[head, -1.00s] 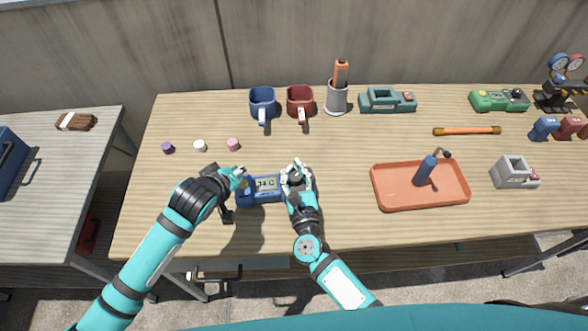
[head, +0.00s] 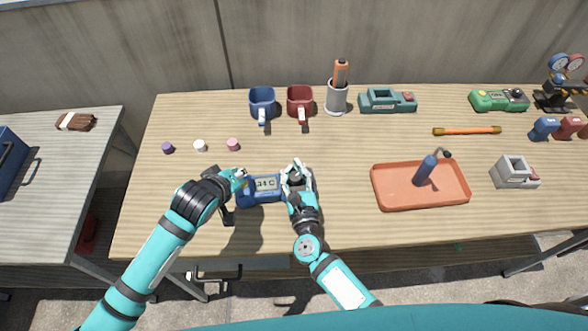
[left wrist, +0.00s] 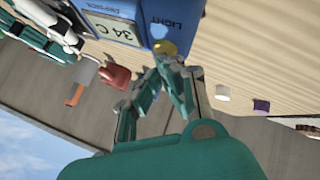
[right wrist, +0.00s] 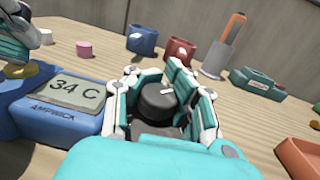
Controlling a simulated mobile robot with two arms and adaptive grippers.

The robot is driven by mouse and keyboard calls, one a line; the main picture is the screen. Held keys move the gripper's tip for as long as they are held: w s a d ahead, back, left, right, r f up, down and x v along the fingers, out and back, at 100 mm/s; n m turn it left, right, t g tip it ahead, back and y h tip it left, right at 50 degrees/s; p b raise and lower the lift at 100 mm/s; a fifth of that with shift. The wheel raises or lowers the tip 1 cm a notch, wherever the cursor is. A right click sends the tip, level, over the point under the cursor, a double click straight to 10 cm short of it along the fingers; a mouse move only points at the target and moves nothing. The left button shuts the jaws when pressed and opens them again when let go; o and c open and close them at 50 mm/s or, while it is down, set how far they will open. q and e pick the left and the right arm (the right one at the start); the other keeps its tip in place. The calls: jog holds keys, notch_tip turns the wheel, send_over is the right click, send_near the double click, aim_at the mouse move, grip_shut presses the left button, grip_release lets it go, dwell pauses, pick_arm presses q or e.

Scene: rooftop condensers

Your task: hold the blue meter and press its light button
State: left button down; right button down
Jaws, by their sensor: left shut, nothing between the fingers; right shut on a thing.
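The blue meter (head: 263,196) lies on the wooden table; its display reads 34 C, also clear in the right wrist view (right wrist: 70,133). My right gripper (head: 297,170) is shut on the meter's right end, its fingers either side of the black dial (right wrist: 158,100). My left gripper (head: 238,174) is shut and empty at the meter's left end. In the left wrist view, a round yellow button (left wrist: 166,48) sits by the word LIGHT, just beyond the left fingertips (left wrist: 165,62). I cannot tell whether they touch it.
Purple, white and pink caps (head: 232,144) lie behind the meter. Blue (head: 262,102) and red (head: 299,101) mugs and a cup (head: 337,98) stand farther back.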

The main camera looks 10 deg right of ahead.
jog(key=shift+s+f, duration=0.2)
jog(key=shift+f, duration=0.2)
pick_arm(q)
jog(key=shift+r, duration=0.4)
pick_arm(e)
jog(key=c, duration=1.2)
grip_release()
jog(key=shift+a+r, duration=0.1)
pick_arm(q)
notch_tip(320, 180, up, 6)
jog(key=shift+s, duration=0.15)
pick_arm(e)
jog(key=shift+o, duration=0.4)
jog(key=o, duration=0.6)
jog(key=shift+w+r, duration=0.1)
jog(key=shift+r, duration=0.05)
jog(key=shift+c, duration=0.2)
